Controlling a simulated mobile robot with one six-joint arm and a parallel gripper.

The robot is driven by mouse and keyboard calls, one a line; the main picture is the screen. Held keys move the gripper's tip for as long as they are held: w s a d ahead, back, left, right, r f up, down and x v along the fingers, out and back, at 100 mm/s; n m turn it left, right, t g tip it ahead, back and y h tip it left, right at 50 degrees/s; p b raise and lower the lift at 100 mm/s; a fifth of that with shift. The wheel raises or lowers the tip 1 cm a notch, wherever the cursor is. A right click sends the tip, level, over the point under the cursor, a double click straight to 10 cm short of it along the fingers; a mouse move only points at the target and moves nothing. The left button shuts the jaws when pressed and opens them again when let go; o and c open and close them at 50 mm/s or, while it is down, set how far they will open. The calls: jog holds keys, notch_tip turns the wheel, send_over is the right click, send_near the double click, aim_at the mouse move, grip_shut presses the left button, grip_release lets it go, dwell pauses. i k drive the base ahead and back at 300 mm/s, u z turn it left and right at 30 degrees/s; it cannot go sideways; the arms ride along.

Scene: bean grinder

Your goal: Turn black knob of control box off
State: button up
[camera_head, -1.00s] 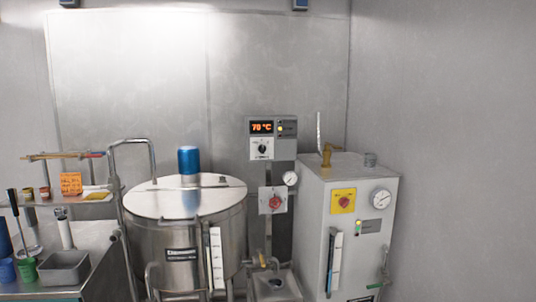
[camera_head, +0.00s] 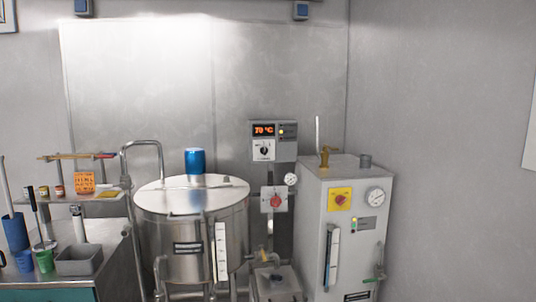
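The control box (camera_head: 273,141) is a grey box on the back wall, between the steel tank and the grey cabinet. Its display (camera_head: 264,130) glows orange and reads about 70 °C, with a small yellow light to the right. The black knob (camera_head: 264,151) sits on a white panel below the display. Its pointer is too small to read with certainty. My gripper is not in view.
A steel tank (camera_head: 190,240) with a blue motor (camera_head: 195,161) stands in front and left of the box. A grey cabinet (camera_head: 350,225) with a red knob (camera_head: 340,199) stands right. Another red knob (camera_head: 275,201) is below the box. A cluttered bench (camera_head: 105,240) is far left.

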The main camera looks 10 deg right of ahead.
aim_at(264, 150)
jog(key=z, duration=0.9)
jog(key=i, duration=1.15)
jog(key=z, duration=1.15)
jog(key=k, duration=0.15)
jog(key=u, duration=3.35)
